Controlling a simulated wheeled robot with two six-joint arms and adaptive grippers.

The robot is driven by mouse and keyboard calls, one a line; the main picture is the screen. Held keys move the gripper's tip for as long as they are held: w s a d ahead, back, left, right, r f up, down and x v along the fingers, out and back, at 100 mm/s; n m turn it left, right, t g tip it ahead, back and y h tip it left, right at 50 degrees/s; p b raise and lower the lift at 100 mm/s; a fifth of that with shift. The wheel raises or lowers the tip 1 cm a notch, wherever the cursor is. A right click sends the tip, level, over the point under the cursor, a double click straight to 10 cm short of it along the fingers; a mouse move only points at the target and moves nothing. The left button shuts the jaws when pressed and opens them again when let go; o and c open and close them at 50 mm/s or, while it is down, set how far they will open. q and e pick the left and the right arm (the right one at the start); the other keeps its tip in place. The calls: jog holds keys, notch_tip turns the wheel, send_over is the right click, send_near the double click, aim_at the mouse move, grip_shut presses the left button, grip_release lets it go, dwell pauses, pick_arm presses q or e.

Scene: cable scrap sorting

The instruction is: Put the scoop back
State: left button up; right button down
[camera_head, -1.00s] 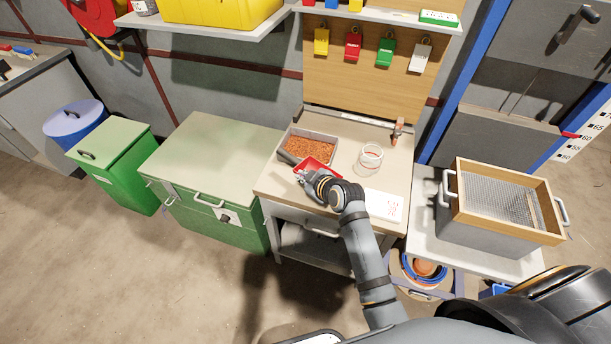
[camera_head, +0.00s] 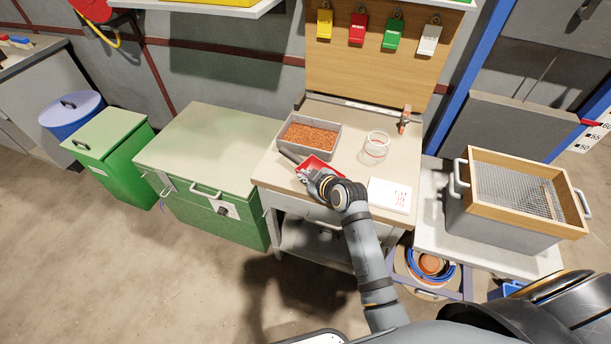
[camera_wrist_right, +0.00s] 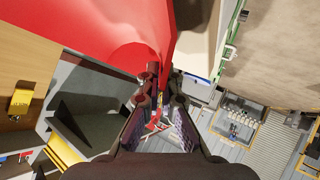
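My right gripper (camera_head: 304,174) is at the scoop. In the right wrist view the red scoop (camera_wrist_right: 95,28) fills the upper left, and its narrow part lies between the close fingertips of my right gripper (camera_wrist_right: 163,78), which looks shut on it. Whether the scoop touches the bench is unclear. My left gripper is out of view.
The granule tray (camera_head: 333,148) stands at the bench's back left. A clear jar (camera_head: 375,148) and a white panel with red markings (camera_head: 389,196) are to the right. A wood-framed sieve (camera_head: 473,203) stands farther right. The green chest top (camera_head: 205,145) is clear.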

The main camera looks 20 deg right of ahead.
jog(key=shift+f, duration=0.5)
jog(key=c, duration=1.4)
grip_release()
jog(key=shift+c, duration=0.2)
jog(key=v, duration=1.2)
